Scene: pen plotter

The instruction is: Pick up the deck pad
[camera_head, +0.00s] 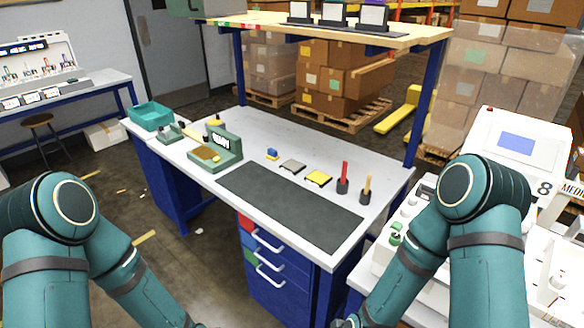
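No part is clearly marked as the deck pad, and I cannot tell which one it is. A green machine (232,150) stands on the left half of the workbench, with a flat brown pad (206,153) on its low deck. A yellow square pad (318,178) and a grey square pad (292,166) lie side by side behind the long dark mat (290,207). Both my arms come in at the bottom corners, well short of these parts. Their grippers are out of the frame, so their state is hidden.
A teal bin (150,116) stands at the bench's far left corner. A small blue block (272,154), a red-topped holder (343,178) and a tan-handled holder (366,190) stand behind the mat. A blue post (424,110) carries the overhead shelf. The mat is clear.

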